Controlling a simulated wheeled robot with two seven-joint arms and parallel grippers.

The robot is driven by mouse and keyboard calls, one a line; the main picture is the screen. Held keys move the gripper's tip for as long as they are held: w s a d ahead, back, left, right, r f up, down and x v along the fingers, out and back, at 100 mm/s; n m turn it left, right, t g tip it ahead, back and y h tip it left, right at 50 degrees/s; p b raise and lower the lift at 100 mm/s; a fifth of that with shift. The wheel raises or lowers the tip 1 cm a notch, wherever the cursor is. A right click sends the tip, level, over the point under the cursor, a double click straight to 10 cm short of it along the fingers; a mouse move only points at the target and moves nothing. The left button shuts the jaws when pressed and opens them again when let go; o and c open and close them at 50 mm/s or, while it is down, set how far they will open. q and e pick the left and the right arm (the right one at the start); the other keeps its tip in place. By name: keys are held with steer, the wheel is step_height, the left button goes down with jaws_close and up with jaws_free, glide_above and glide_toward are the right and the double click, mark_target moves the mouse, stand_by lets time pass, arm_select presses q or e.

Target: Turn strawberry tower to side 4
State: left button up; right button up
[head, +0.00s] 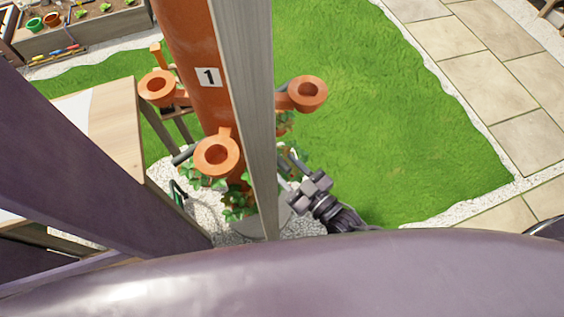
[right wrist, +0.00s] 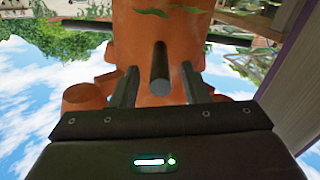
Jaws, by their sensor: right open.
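The terracotta strawberry tower (head: 205,90) stands upright in the head view, with ring-shaped planting cups around it and leafy plants lower down. A white label reading "1" (head: 208,77) faces me. My right gripper (head: 292,172) is low at the tower's right side. In the right wrist view, its two fingers (right wrist: 158,84) are open, one on each side of a dark grey peg (right wrist: 159,66) that sticks out from the tower (right wrist: 160,25). I see gaps between the peg and both fingers. My left gripper is not in view.
A grey wooden post (head: 248,110) crosses in front of the tower and hides part of it. A wooden table (head: 122,130) stands to the left. A planter bed with small pots (head: 34,25) is at the back left. Open grass (head: 400,130) and stone paving (head: 480,60) lie to the right.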

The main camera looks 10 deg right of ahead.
steer(key=v, duration=0.5)
steer(key=shift+s+d, duration=0.2)
steer(key=shift+s, duration=0.1)
